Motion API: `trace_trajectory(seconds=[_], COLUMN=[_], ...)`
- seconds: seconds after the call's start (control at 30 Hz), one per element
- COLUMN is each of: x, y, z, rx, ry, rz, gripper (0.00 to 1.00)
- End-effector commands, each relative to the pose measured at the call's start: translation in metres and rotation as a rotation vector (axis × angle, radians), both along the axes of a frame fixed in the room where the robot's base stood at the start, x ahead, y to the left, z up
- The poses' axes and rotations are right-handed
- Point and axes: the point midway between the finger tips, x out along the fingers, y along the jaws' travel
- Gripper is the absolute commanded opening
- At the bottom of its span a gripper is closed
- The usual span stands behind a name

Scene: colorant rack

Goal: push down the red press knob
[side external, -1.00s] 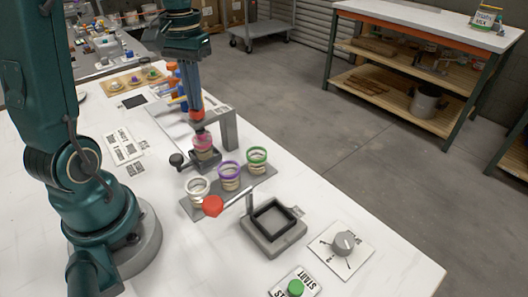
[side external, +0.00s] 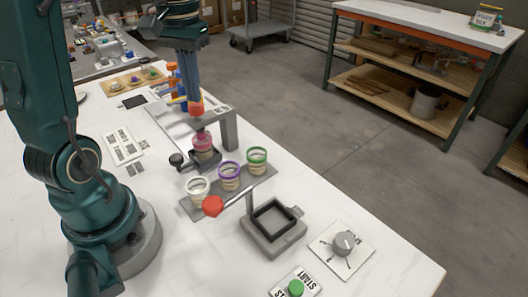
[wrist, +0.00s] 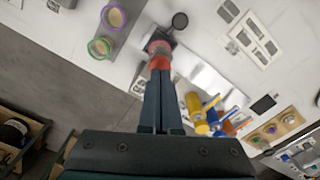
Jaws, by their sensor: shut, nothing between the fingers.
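The red press knob (side external: 196,108) sits at the top of a grey press bracket (side external: 230,130). It also shows in the wrist view (wrist: 160,62), just beyond my fingertips. My gripper (side external: 194,97) is shut and empty, pointing straight down with its blue-grey fingertips right over the knob. In the wrist view the closed fingers (wrist: 160,76) line up with the knob. I cannot tell whether the tips touch it. Below the knob, a jar with a pink rim (side external: 203,142) stands on a dark holder with a black ball handle (side external: 177,160).
A rack with white-, purple- (side external: 229,176) and green-rimmed (side external: 257,160) jars stands nearer the camera, beside a red-ended lever (side external: 213,206). Blue, yellow and orange items crowd behind the press. A dark square frame (side external: 273,220), a dial (side external: 344,243) and a green button (side external: 296,287) stand in front.

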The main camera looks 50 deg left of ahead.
Motion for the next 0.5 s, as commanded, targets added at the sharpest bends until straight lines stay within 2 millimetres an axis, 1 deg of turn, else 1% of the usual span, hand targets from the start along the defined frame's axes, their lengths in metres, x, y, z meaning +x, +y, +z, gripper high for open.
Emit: trace_trajectory(seconds=[0.23, 0.5], x=[0.0, 0.001], y=[0.0, 0.0], z=[0.003, 0.028], rx=[0.001, 0.002], ry=[-0.001, -0.003], rz=[0.0, 0.0], gripper=[0.0, 0.0])
